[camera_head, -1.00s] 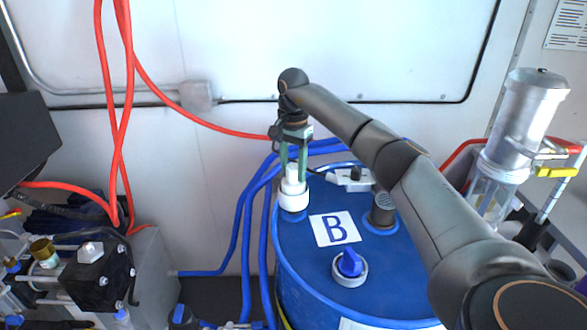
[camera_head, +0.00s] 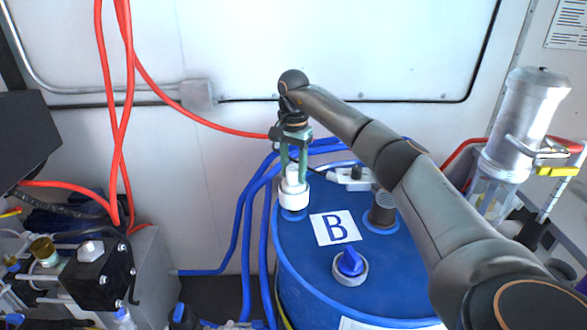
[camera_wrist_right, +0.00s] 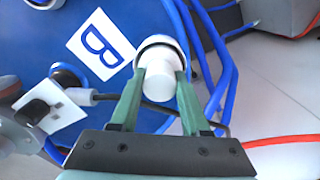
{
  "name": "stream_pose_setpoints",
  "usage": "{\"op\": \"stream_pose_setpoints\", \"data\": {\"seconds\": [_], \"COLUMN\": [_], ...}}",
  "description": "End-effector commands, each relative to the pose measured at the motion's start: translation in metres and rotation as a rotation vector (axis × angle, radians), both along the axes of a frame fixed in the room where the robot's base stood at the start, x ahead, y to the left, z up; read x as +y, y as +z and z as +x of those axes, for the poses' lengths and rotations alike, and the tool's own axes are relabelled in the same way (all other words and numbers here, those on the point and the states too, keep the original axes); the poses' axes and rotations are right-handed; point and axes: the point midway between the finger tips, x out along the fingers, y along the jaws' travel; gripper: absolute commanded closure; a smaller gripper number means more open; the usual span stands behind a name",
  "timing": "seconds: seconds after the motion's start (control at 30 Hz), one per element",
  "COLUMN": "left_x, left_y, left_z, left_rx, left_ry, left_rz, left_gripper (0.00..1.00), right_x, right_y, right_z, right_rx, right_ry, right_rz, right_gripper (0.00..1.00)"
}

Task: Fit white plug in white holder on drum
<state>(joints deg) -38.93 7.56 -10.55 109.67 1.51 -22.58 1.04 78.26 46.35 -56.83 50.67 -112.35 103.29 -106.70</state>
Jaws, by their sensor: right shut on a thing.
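The white plug (camera_head: 293,179) is a small upright white cylinder at the back left of the blue drum's top. My right gripper (camera_head: 293,170) points down with its green fingers shut on it. The white holder (camera_head: 293,202) is a wide round white collar on the drum, directly below the plug. The plug appears lined up over the holder, and its lower end looks in or against it; how deep it sits is hidden. In the right wrist view, the plug (camera_wrist_right: 158,86) shows between the fingertips (camera_wrist_right: 160,76), with the holder (camera_wrist_right: 163,43) behind it. My left gripper is out of view.
The blue drum (camera_head: 300,262) carries a label B (camera_head: 335,229), a blue-handled valve (camera_head: 350,265) and a dark cap (camera_head: 383,210). Blue hoses (camera_head: 247,225) run close along its left side. The white wall is behind.

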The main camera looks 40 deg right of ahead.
Motion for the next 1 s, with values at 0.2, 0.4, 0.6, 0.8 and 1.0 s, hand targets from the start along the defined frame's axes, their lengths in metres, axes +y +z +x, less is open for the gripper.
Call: {"op": "stream_pose_setpoints", "data": {"seconds": [0.2,0.4,0.6,0.8,1.0], "left_x": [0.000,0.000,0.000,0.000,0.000], "left_y": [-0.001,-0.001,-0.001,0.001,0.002], "left_z": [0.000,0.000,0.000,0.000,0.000], "left_rx": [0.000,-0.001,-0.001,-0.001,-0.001], "left_ry": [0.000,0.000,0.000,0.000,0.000], "left_rz": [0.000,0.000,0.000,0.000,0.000], "left_gripper": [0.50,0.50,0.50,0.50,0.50], "right_x": [0.000,0.000,0.000,0.000,0.000], "right_y": [-0.005,-0.004,-0.004,0.010,0.026], "right_z": [0.000,0.000,0.000,0.001,0.001], "right_rx": [-0.001,-0.001,0.000,-0.003,-0.002], "right_ry": [0.000,0.000,0.000,0.000,0.000], "right_rz": [0.000,0.000,0.000,0.000,0.000], "right_gripper": [1.00,0.41,0.41,0.41,0.41]}}
